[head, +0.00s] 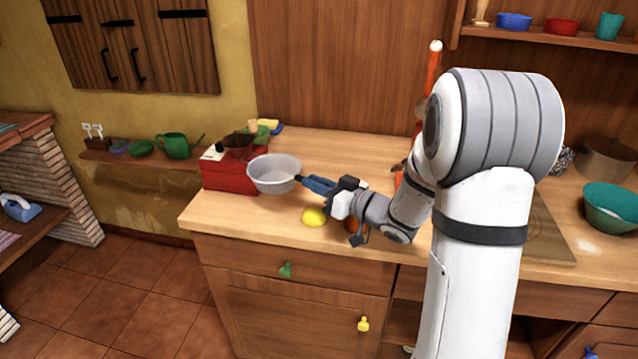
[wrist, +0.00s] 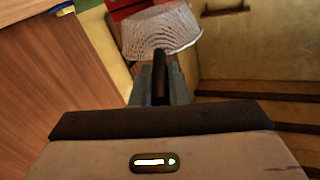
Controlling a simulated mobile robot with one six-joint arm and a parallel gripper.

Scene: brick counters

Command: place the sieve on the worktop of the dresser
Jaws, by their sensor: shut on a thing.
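The sieve (head: 274,175) has a pale round mesh bowl and a dark handle. My gripper (head: 318,186) is shut on the handle, and the bowl extends to the left of it. In the head view the bowl appears above the left part of the light wooden worktop (head: 245,217), in front of a red appliance; I cannot tell the exact gap below it. In the wrist view the sieve's mesh (wrist: 160,35) is beyond my gripper (wrist: 160,88), with the dark handle between the fingers.
The red appliance (head: 222,176) stands at the worktop's left end. A lemon (head: 314,217) lies near the front edge below my gripper, with an orange fruit partly hidden beside it. A teal bowl (head: 610,210) stands at right. The worktop's front left is clear.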

